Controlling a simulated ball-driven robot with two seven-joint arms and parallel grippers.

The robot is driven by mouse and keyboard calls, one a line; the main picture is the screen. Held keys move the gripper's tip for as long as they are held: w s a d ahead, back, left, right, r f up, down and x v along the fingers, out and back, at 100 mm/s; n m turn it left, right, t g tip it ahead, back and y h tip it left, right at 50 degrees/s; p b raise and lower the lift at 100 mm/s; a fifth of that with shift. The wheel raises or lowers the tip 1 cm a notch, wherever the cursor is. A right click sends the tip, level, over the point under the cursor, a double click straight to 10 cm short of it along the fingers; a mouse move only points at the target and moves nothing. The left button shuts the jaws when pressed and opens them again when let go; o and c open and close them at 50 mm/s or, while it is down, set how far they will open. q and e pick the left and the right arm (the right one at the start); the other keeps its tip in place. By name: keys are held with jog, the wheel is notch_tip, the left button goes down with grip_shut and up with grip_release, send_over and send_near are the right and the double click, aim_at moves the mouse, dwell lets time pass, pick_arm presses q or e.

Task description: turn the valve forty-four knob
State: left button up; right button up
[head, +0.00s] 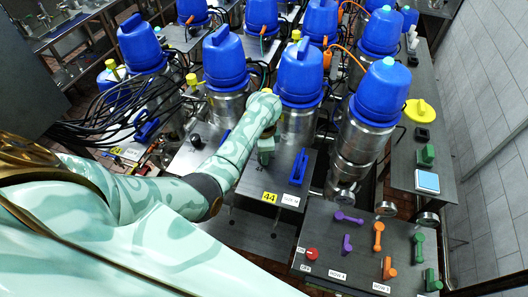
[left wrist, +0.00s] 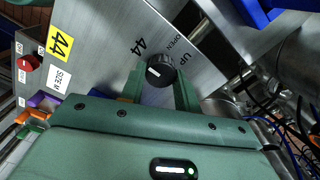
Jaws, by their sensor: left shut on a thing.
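The valve forty-four knob (left wrist: 160,70) is a round black knob with a white mark on its face, set in a grey metal panel (left wrist: 110,55). It sits between the two green fingers of my left gripper (left wrist: 160,84), which is shut on it. In the head view my left gripper (head: 265,155) reaches down to the panel, and it hides the knob there. The yellow 44 label (head: 269,197) is on the panel's front edge, and it also shows in the left wrist view (left wrist: 60,42). My right gripper is not in view.
A blue handle (head: 299,167) stands on the same panel, right of my gripper. Large blue-topped metal canisters (head: 301,72) stand close behind. A front panel (head: 350,255) carries a red knob (head: 312,254) and several purple, orange and green handles. Black cables hang at left.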

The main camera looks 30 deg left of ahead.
pick_arm(q)
jog(key=o, duration=1)
